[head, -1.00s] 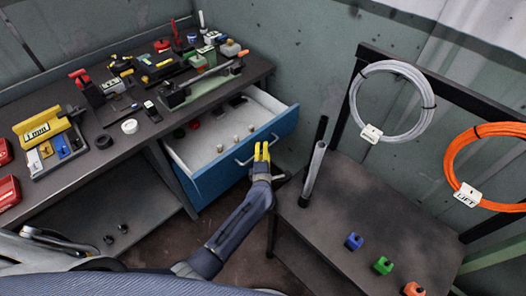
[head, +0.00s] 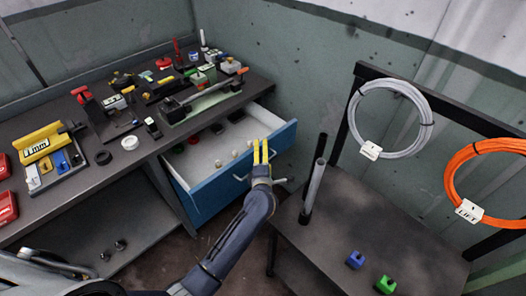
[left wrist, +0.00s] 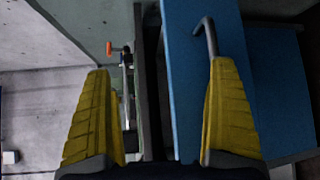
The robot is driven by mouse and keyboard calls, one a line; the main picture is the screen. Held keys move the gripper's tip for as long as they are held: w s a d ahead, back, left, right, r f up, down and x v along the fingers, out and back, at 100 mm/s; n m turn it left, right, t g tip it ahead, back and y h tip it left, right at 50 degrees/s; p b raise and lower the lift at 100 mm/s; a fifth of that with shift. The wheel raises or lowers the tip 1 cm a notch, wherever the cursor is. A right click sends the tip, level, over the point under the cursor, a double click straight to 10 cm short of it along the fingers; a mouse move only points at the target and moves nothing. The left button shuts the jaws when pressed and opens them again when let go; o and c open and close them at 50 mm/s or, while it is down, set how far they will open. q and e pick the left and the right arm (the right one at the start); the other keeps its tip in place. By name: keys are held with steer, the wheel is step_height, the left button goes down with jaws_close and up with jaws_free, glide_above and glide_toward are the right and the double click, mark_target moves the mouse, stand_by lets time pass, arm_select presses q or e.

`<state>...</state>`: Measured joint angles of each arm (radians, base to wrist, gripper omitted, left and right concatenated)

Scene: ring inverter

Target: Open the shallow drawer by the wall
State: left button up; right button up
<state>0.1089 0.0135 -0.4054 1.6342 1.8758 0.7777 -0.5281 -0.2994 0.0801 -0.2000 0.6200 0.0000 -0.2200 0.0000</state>
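The blue-fronted drawer (head: 212,196) under the workbench, beside the wall, stands pulled out, with its pale inside and small contents showing. Its grey bar handle (head: 240,178) is on the front, partly hidden by my left gripper. My left gripper (head: 261,152) has two yellow fingers, apart and parallel, in front of the drawer. In the left wrist view the fingers (left wrist: 158,105) are wide apart with nothing gripped between them. There the bent handle (left wrist: 210,38) runs down behind the right finger, beside the blue front (left wrist: 185,80); contact cannot be told. My right gripper is not in view.
The workbench (head: 75,190) carries tools, a yellow holder (head: 40,142) and a white ring (head: 129,143). A dark side table (head: 350,215) stands close on the right, with upright tubes (head: 314,185) and coloured blocks. Grey and orange cable coils (head: 390,85) hang behind it.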

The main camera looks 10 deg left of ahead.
arm_select(q)
steer(key=shift+w+a+r, duration=0.15)
steer(key=shift+w+r, duration=0.05)
steer(key=shift+r, duration=0.85)
steer(key=c, duration=0.8)
steer(key=shift+r, duration=0.1)
steer(key=shift+s, duration=0.1)
steer(key=m, duration=0.1)
glide_toward(253, 159)
steer(key=d+r, duration=0.1)
steer(key=d, duration=0.1)
steer(key=s+f, duration=0.2)
steer(key=s, duration=0.5)
steer(key=shift+n, duration=0.6)
steer(key=x, duration=1.2)
steer(key=r+x, duration=0.1)
steer(key=x, duration=0.4)
steer(key=shift+w+a, duration=0.4)
steer(key=shift+a, duration=0.05)
